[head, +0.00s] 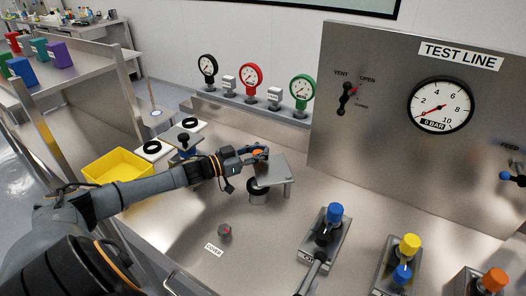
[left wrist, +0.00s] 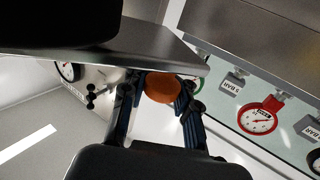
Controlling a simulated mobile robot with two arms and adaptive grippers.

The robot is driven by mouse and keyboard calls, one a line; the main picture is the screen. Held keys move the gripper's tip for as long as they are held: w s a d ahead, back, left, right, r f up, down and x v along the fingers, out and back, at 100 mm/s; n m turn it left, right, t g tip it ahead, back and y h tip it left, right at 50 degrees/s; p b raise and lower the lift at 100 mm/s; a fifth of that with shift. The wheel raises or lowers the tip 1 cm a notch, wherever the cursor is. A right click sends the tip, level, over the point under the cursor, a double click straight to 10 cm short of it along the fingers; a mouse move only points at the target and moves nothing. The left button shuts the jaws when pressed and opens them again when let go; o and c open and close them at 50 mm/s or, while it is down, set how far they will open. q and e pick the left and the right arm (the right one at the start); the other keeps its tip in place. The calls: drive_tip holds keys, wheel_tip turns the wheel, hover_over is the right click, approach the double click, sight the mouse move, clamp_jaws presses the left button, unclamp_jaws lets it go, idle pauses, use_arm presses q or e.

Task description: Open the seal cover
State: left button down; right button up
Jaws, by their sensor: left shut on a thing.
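My left gripper (head: 258,155) is shut on an orange knob (left wrist: 163,88) at the far edge of a flat metal plate, which I take to be the seal cover (head: 272,170). In the left wrist view the orange knob sits between the two dark blue fingers, against the edge of the plate (left wrist: 150,45). The plate lies level above a dark-rimmed cylinder (head: 258,194), with a short post under its right side. The gripper hides most of the knob in the head view. My right gripper is not in view.
A small grey-red knob (head: 224,231) stands near a COVER label (head: 214,249). Valves with a blue knob (head: 335,212) and a yellow knob (head: 410,244) stand at right. Three gauges (head: 251,77) line the back ledge. A yellow bin (head: 118,165) is at left. The TEST LINE panel (head: 375,130) rises behind.

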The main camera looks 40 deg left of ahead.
use_arm(q)
drive_tip(key=shift+w+a+r, duration=0.15)
drive_tip(key=shift+a+r, duration=0.05)
drive_tip(key=shift+a, duration=0.15)
idle(0.5)
drive_tip(key=c, duration=1.4)
unclamp_jaws()
drive_tip(key=o, duration=0.4)
drive_tip(key=shift+a, duration=0.15)
drive_tip(key=shift+f, duration=0.1)
drive_tip(key=shift+s, duration=0.2)
